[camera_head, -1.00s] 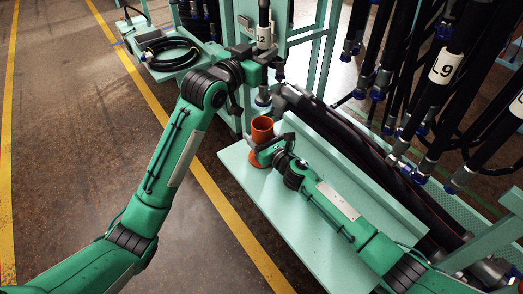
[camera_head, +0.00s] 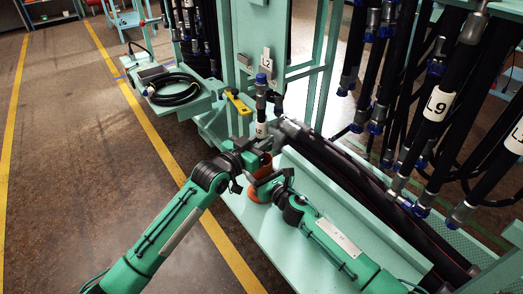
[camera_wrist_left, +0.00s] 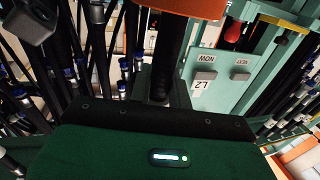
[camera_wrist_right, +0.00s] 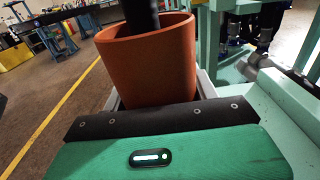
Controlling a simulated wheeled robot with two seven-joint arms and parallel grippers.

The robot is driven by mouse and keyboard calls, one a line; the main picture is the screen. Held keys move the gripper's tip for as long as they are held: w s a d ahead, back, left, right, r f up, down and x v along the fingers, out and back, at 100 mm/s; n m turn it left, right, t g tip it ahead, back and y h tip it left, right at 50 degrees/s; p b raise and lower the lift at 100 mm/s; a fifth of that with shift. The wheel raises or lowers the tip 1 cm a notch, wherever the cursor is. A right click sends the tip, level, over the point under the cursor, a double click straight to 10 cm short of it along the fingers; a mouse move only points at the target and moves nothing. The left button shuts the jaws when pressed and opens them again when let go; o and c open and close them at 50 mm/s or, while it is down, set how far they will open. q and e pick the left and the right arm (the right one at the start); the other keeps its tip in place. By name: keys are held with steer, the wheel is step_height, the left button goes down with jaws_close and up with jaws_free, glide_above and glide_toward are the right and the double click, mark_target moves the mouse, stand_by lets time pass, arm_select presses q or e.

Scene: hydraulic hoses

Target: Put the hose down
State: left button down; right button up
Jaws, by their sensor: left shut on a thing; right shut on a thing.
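The black hose (camera_head: 262,104), with a blue cap on top and a white label, stands upright. My left gripper (camera_head: 256,154) is shut on it low down, just above the orange cup (camera_head: 253,189). In the left wrist view the hose (camera_wrist_left: 168,55) runs between my jaws towards the orange cup (camera_wrist_left: 190,7). In the right wrist view the hose (camera_wrist_right: 142,14) goes down into the open mouth of the cup (camera_wrist_right: 150,62); its lower end is hidden inside. My right gripper (camera_head: 268,186) is shut on the cup, which stands on the pale green bench.
The pale green bench (camera_head: 283,235) has free room in front of the cup. Thick dark hoses (camera_head: 370,195) lie behind its raised back edge. A panel marked L2 (camera_head: 266,63) stands behind. Black hoses hang at right (camera_head: 438,105). A coiled hose (camera_head: 178,90) lies on a side tray.

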arm_select(q)
steer(key=shift+f, duration=1.9)
steer(key=shift+f, duration=0.1)
steer(key=shift+f, duration=0.4)
steer(key=shift+f, duration=0.1)
steer(key=c, duration=1.3)
jaws_free()
